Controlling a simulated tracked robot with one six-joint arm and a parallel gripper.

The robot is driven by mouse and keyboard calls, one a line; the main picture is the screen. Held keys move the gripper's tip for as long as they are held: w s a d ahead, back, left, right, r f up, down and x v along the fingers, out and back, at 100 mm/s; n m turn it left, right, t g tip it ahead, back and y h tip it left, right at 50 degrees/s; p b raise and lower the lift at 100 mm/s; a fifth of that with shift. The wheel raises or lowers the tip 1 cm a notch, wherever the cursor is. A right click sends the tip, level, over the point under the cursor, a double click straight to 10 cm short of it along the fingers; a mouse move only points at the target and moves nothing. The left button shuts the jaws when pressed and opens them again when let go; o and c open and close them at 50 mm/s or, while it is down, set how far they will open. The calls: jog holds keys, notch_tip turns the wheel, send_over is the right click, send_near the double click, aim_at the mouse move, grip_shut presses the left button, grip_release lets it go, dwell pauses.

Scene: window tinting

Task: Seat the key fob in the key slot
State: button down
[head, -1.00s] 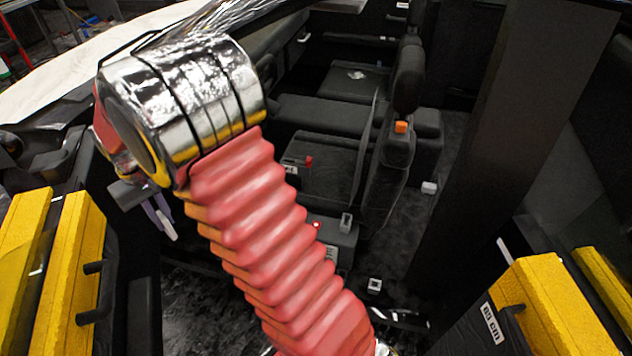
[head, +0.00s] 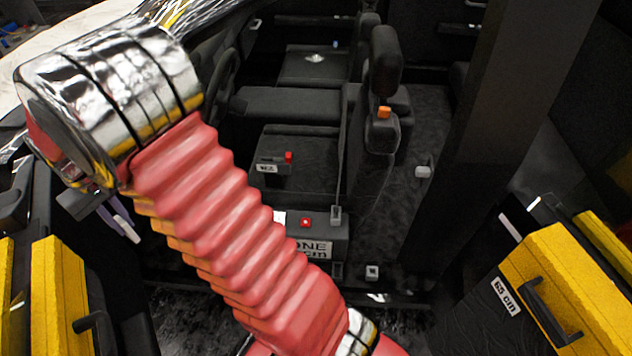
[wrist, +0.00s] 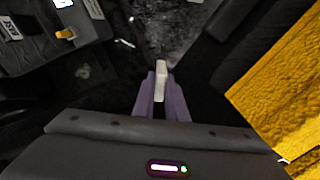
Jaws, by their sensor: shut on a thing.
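My gripper (wrist: 160,88) has purple fingers shut on a small pale block, the key fob (wrist: 161,69), which sticks out past the fingertips in the wrist view. In the head view my gripper (head: 127,228) hangs at the left, below the chrome elbow, with a pale tip, over a dark area outside the seats. I cannot clearly make out the key slot. A dark console (head: 335,238) with a red button (head: 305,222) and a partly hidden label stands in the middle of the head view, well right of my gripper. My pink arm covers part of its left side.
Dark seats, one with an orange piece (head: 384,112), lie behind the console. A small box (head: 268,165) with a red piece (head: 288,157) sits in front of them. A dark pillar (head: 480,150) and a yellow block (head: 565,280) stand right. The yellow block also fills the wrist view's right (wrist: 285,75).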

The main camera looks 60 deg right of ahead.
jog(key=shift+a, duration=0.3)
jog(key=s+d+f+m, duration=0.2)
jog(key=s+d+f, duration=0.1)
jog(key=d, duration=0.7)
jog(key=s+d+f+m, duration=0.2)
jog(key=s+d+f, duration=0.1)
jog(key=d, duration=0.7)
jog(key=s+d+f+m, duration=0.2)
jog(key=s+d+f, duration=0.1)
jog(key=d, duration=0.7)
jog(key=s+d+f+m, duration=0.3)
jog(key=s+d+f, duration=0.1)
jog(key=s+d, duration=0.5)
jog(key=s+d+f+m, duration=0.3)
jog(key=s+d, duration=0.7)
jog(key=s, duration=0.4)
jog(key=shift+d+f+m, duration=0.2)
jog(key=shift+f+m, duration=0.1)
jog(key=shift+f, duration=0.3)
jog(key=shift+s+f, duration=0.15)
jog(key=shift+f, duration=2.75)
jog(key=shift+f, duration=2.15)
